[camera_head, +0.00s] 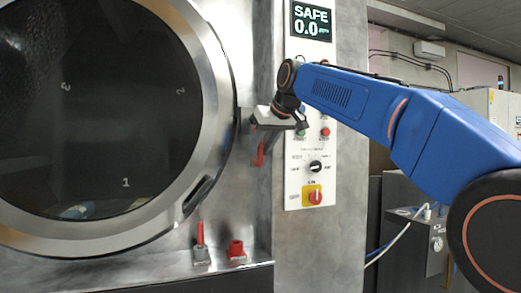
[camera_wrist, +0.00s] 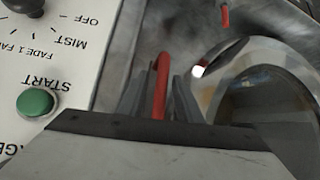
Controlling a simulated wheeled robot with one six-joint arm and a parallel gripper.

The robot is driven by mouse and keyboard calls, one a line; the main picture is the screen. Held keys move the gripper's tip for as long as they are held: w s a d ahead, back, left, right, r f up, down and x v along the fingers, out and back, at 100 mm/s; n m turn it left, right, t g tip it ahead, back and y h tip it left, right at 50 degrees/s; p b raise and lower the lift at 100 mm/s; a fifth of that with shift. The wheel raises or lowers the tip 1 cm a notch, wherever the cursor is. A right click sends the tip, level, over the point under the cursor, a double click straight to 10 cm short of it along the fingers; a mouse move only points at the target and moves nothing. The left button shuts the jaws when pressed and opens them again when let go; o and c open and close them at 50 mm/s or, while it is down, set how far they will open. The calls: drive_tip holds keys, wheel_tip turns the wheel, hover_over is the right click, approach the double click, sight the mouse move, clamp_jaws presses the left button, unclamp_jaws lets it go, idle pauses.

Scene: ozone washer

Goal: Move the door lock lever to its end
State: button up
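The red door lock lever (camera_head: 260,152) is at the right edge of the round washer door, below my gripper, in the head view. Its upper part is hidden there by my gripper (camera_head: 268,138). In the wrist view the red lever (camera_wrist: 160,88) stands between the two grey fingers of my gripper (camera_wrist: 161,90). The fingers lie close on both sides of it. I cannot tell whether they press on it. The round door (camera_head: 215,110) sits flush in its metal frame, and its dark glass fills the left of the head view.
A control panel (camera_head: 296,175) with buttons and knobs is just right of the lever; its green START button (camera_wrist: 36,103) shows in the wrist view. Below, a red upright handle (camera_head: 200,234) and a red fitting (camera_head: 236,249) stand on the ledge. A display (camera_head: 312,22) reads SAFE 0.0.

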drive_tip(key=v, duration=1.7)
drive_tip(key=shift+f, duration=0.1)
